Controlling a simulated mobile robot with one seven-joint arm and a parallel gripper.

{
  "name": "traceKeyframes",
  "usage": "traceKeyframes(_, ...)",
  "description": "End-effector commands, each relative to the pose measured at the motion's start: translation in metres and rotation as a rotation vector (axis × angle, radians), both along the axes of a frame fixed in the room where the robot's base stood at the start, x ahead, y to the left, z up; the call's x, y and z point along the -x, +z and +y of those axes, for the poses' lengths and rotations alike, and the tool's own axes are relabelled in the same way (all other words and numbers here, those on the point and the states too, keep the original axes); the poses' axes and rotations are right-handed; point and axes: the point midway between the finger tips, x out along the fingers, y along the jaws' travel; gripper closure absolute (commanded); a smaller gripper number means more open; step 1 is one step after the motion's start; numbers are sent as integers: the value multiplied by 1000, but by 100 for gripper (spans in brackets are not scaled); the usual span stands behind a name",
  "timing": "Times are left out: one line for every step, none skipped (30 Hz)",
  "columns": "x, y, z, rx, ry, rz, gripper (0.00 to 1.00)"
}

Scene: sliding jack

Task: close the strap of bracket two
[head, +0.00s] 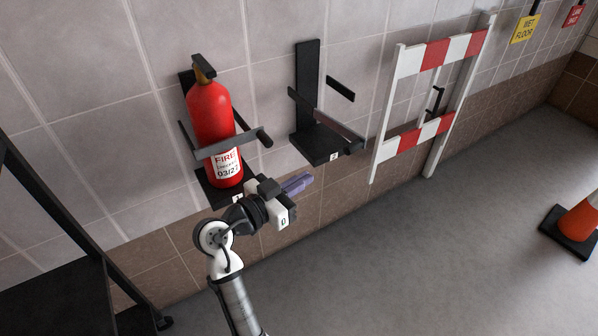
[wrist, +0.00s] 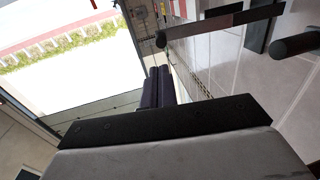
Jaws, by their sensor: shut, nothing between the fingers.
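Two black wall brackets show in the head view, with number tags too small to read surely. The left bracket (head: 212,194) holds a red fire extinguisher (head: 209,112); its dark strap (head: 228,144) passes across the front and ends in a knob at the right. The right bracket (head: 308,80) is empty; its strap bar (head: 338,131) slants outward over the shelf, and a short arm (head: 340,89) stands at its right. My gripper (head: 298,184) is shut and empty, below and between the brackets, apart from both straps. Its purple fingers also show in the wrist view (wrist: 158,88).
A red-and-white barrier (head: 436,55) leans on the wall right of the brackets. An orange cone (head: 583,219) stands on the floor at the far right. A dark frame (head: 105,285) is at the left. In the wrist view, a dark bar (wrist: 225,23) crosses above the fingers.

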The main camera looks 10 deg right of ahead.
Motion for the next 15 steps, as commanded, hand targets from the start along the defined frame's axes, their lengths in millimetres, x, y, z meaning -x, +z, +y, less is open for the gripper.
traceKeyframes(-5,3,-11,1,-5,2,100)
traceKeyframes(-8,4,-16,1,-5,2,100)
traceKeyframes(-12,4,-24,1,-4,2,100)
traceKeyframes(-16,4,-30,2,-5,3,100)
traceKeyframes(-20,4,-36,1,-3,3,100)
traceKeyframes(-23,4,-44,1,-5,3,100)
traceKeyframes(-27,4,-49,1,-3,2,100)
traceKeyframes(-30,4,-54,1,-3,2,100)
traceKeyframes(-34,4,-61,2,-2,1,100)
traceKeyframes(-37,4,-66,1,-1,2,100)
traceKeyframes(-39,4,-70,1,-1,3,100)
traceKeyframes(-43,4,-76,1,0,3,100)
traceKeyframes(-45,4,-80,1,0,3,100)
traceKeyframes(-47,3,-83,0,1,2,100)
traceKeyframes(-50,3,-86,0,2,1,100)
